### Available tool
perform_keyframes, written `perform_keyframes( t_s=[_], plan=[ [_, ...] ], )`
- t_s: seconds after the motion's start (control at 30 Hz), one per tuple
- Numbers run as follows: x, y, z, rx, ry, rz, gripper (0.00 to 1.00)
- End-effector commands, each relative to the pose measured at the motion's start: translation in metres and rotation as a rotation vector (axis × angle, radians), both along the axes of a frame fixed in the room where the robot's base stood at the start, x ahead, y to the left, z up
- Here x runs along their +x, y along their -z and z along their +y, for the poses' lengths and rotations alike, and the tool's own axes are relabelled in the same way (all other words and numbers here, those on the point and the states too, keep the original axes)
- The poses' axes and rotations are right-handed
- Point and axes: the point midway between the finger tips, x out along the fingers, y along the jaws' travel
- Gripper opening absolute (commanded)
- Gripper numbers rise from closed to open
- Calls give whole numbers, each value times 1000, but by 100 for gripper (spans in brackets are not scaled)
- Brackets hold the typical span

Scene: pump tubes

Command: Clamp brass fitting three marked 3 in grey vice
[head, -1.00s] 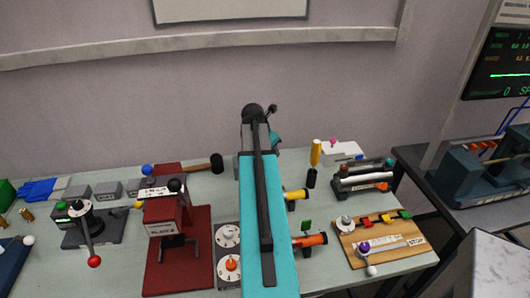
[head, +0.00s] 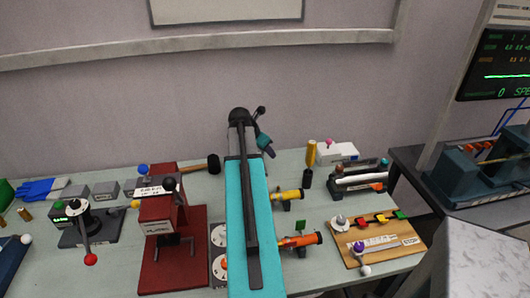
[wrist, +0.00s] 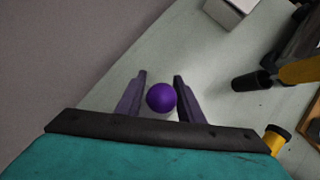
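Two small brass pieces are at the far left of the table: one brass piece (head: 25,215) stands clear, the other is at the picture's edge. Any number on them is too small to read. A dark grey clamp-like device (head: 76,225) with a red-ended lever stands nearby; I cannot confirm it is the grey vice. My gripper is over the back middle of the table, far right of the brass. In the wrist view my gripper (wrist: 160,76) has its fingers apart. A purple ball (wrist: 161,98) shows between them with narrow gaps; its depth is unclear.
A red press (head: 170,235) stands left of my arm. Yellow (head: 288,195) and orange (head: 300,240) tubular parts lie right of it. A black cylinder (wrist: 250,81) and a white box (wrist: 232,10) are near my gripper. A wooden board (head: 378,240) is at right.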

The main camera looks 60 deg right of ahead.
Motion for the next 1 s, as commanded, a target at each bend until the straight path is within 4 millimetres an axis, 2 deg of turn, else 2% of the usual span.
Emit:
perform_keyframes(
  t_s=[0.53, 1.0],
  plan=[
    [0, -7, 3, -3, 0, 0, 37],
    [6, -46, 27, -4, 1, -2, 37]
  ],
)
